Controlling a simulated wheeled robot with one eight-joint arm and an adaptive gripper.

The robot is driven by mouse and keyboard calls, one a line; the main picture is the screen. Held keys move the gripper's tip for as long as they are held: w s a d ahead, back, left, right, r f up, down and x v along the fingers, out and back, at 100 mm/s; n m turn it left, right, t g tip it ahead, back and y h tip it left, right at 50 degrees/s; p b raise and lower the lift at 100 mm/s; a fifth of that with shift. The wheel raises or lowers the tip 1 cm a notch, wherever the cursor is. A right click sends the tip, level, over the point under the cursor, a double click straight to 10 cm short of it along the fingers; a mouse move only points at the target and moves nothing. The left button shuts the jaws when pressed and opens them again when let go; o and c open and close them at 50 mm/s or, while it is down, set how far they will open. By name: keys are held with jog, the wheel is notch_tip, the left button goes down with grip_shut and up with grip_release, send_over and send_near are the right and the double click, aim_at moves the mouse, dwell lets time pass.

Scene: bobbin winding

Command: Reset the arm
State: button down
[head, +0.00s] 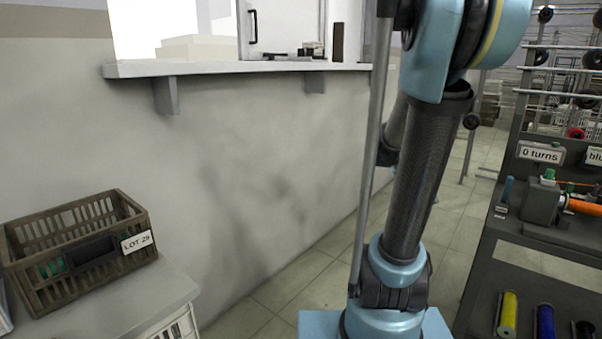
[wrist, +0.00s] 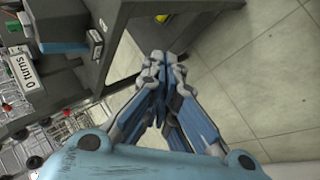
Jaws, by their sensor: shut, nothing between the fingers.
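My gripper (wrist: 160,60) shows in the wrist view, its blue-padded fingers meeting at the tips with nothing between them. It hangs over the tiled floor beside a grey workbench edge. In the head view my blue and black arm stands upright in front of the wall, and the gripper itself is out of that view.
A dark bench (head: 480,290) with a winder (head: 545,200), a "0 turns" sign (head: 541,153) and yellow and blue spools stands at right. A brown crate (head: 135,215) labelled "LOT 29" sits on a table (head: 150,300) at left. A white ledge (head: 200,68) juts from the wall. Tiled floor (head: 275,290) is clear.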

jog(key=s+a+f+n+y, duration=0.1)
jog(key=s+a+f+y, duration=0.2)
jog(key=a, duration=0.4)
jog(key=s+a+f+n+t+y, duration=0.1)
jog(key=s+a+f+y, duration=0.1)
jog(key=s+a, duration=0.4)
jog(key=s+a+f+t+y, duration=0.1)
jog(key=s+a+f+y, duration=0.2)
jog(key=a, duration=0.5)
jog(key=shift+s+a+f+n+y, duration=0.3)
jog(key=shift+s+a+f+n, duration=0.1)
jog(key=shift+s+f, duration=0.45)
jog(key=shift+d, duration=0.15)
